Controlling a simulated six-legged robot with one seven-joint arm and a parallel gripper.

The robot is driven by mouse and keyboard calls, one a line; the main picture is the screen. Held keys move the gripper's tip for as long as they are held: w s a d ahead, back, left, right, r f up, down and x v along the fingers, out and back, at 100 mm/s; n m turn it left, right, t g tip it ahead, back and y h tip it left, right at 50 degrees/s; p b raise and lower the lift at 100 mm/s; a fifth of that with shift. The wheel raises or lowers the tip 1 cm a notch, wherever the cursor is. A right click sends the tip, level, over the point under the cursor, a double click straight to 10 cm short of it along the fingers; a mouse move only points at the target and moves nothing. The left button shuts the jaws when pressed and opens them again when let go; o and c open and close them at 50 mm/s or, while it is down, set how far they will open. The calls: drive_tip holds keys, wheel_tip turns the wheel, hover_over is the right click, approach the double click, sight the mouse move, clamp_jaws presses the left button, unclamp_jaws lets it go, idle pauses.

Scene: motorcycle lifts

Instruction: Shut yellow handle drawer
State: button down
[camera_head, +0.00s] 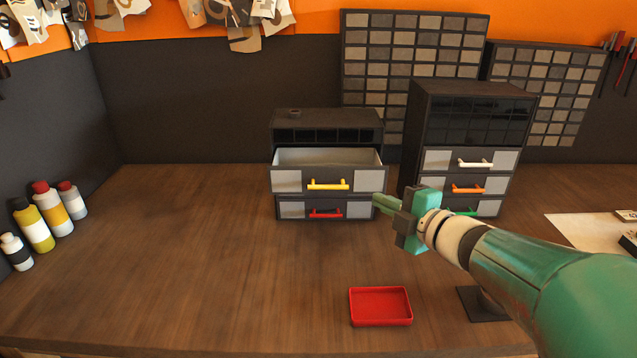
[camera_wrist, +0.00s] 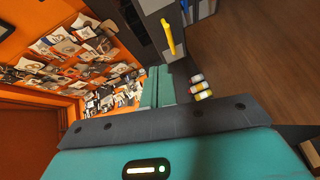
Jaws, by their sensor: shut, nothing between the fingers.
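The yellow handle drawer (camera_head: 282,181) is pulled open from the smaller dark cabinet (camera_head: 325,118) on the workbench. Its light inside shows from above. The yellow handle (camera_head: 328,184) is on its front; the handle also shows in the wrist view (camera_wrist: 167,37). The red handle drawer (camera_head: 325,213) below it looks shut. My gripper (camera_head: 378,202) is shut and empty. In the head view it appears just right of the yellow handle drawer's front. In the wrist view the fingers (camera_wrist: 158,84) point toward the cabinet, below the yellow handle. I cannot tell whether they touch the drawer.
A taller cabinet (camera_head: 471,100) with white, orange and green handles stands to the right, partly behind my gripper. A red tray (camera_head: 381,306) lies at the front. Several bottles (camera_head: 53,207) stand at the left edge. The bench's left middle is clear.

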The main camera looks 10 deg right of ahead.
drive_tip(key=s+a+f+n+g+y, duration=0.1)
drive_tip(key=n+y, duration=0.1)
approach(326, 188)
drive_tip(key=r+x, duration=0.1)
drive_tip(key=x, duration=0.4)
drive_tip(key=shift+w+a+f+n+g, duration=0.3)
drive_tip(key=shift+w+f, duration=0.1)
drive_tip(key=shift+f, duration=0.15)
drive_tip(key=shift+d, duration=0.1)
drive_tip(key=w, duration=0.3)
drive_tip(key=w+d, duration=0.1)
drive_tip(key=w, duration=0.3)
drive_tip(key=w+d, duration=0.1)
drive_tip(key=w, duration=0.3)
drive_tip(key=shift+w+d+r, duration=0.1)
drive_tip(key=shift+d+r, duration=0.05)
